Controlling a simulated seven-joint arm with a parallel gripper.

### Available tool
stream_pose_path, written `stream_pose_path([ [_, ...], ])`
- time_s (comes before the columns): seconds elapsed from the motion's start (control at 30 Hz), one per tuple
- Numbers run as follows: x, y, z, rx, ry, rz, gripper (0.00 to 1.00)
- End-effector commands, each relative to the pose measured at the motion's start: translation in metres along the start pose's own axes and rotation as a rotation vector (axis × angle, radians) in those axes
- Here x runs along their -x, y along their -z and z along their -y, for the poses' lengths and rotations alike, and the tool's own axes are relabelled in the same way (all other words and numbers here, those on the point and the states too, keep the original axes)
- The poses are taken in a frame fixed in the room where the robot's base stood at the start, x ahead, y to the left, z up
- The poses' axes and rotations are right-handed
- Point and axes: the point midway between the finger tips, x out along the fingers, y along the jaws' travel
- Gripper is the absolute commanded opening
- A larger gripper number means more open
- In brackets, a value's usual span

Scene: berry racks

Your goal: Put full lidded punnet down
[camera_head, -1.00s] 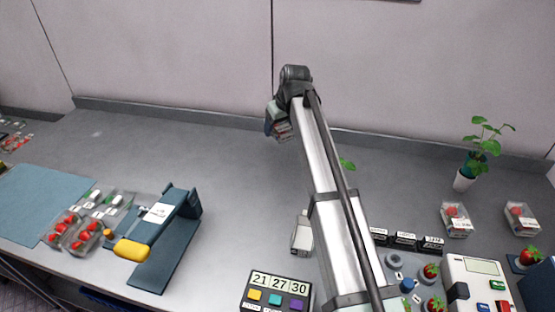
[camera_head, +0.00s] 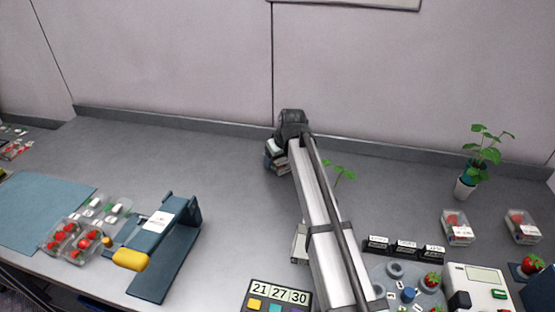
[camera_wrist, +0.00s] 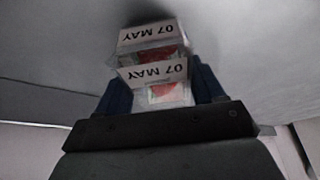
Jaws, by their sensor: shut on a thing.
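My gripper (camera_wrist: 162,88) is shut on a clear lidded punnet (camera_wrist: 165,93) with red fruit inside and a white "07 MAY" label, which reads upside down in the wrist view. Its blue fingers sit on either side of the punnet. A second "07 MAY" label and red fruit show just beyond it, on what looks like another punnet (camera_wrist: 150,45); I cannot tell whether the two touch. In the head view my gripper (camera_head: 276,158) is low near the back wall, with the punnet small and partly hidden by the arm. Contact with the table cannot be told.
Two filled punnets (camera_head: 458,228) (camera_head: 522,227) stand at right near a potted plant (camera_head: 467,180). A small seedling (camera_head: 340,172) is right of the arm. A blue device (camera_head: 165,240) and strawberry punnets (camera_head: 75,240) are at left. The grey table (camera_head: 225,165) is clear left of my gripper.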

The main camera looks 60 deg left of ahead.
Motion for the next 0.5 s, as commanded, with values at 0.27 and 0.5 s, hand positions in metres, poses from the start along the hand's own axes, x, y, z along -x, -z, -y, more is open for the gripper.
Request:
stream_pose_path([
  [0.27, -0.0011, -0.0004, 0.0000, 0.000, 0.000, 0.000, 0.34],
  [0.5, -0.0024, -0.0009, 0.0000, 0.000, 0.000, 0.000, 0.84],
])
